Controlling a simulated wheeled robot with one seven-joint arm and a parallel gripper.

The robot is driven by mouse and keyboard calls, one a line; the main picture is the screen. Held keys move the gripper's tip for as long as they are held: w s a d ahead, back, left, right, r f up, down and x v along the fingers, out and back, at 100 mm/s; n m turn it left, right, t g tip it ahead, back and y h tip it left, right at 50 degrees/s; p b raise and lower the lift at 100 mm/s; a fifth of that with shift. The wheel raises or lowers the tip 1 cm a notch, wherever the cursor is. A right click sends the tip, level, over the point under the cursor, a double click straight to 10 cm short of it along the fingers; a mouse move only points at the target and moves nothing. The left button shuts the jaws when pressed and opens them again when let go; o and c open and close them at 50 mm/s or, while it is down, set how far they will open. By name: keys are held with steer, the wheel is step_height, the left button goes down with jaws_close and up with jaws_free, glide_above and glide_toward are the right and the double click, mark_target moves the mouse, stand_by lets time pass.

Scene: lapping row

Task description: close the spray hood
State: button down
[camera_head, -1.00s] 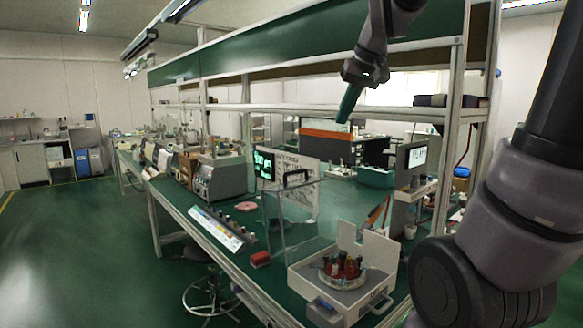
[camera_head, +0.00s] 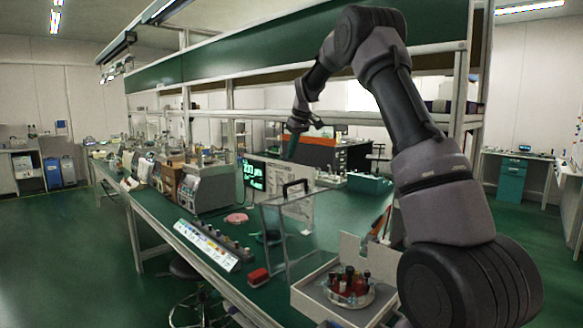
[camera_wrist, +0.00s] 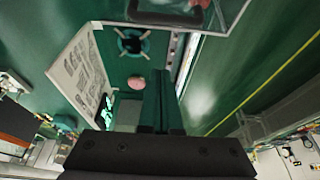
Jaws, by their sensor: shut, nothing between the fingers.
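The spray hood (camera_head: 303,248) is a clear box-like cover with a black handle (camera_head: 295,187). It stands raised, tilted up beside a white base box (camera_head: 320,303). Red and dark bottles (camera_head: 350,283) sit uncovered in a round tray in that box. My gripper (camera_head: 291,150) has dark green fingers pointing down, and appears above and behind the handle in the head view. In the wrist view the fingers (camera_wrist: 161,92) are together and empty. A piece of the clear hood with its dark handle (camera_wrist: 168,12) shows at the top edge there, apart from the fingers.
A white printed board (camera_head: 290,175) stands behind the hood. A pink disc (camera_head: 236,218), a red block (camera_head: 258,276) and a sloped row of knobs (camera_head: 212,245) lie on the green bench to the left. A shelf (camera_head: 350,118) runs behind and above.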

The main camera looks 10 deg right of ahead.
glide_above(293, 194)
steer(key=w+a, duration=0.2)
steer(key=w, duration=0.2)
step_height(293, 194, down, 9)
steer(key=s, duration=0.1)
steer(key=d, duration=0.1)
steer(key=s, duration=0.1)
steer(key=shift+s+d+r, duration=0.15)
steer(key=shift+s+d, duration=0.1)
steer(key=shift+s, duration=0.1)
steer(key=shift+s+d, duration=0.25)
steer(key=shift+s, duration=0.2)
steer(key=shift+d, duration=0.1)
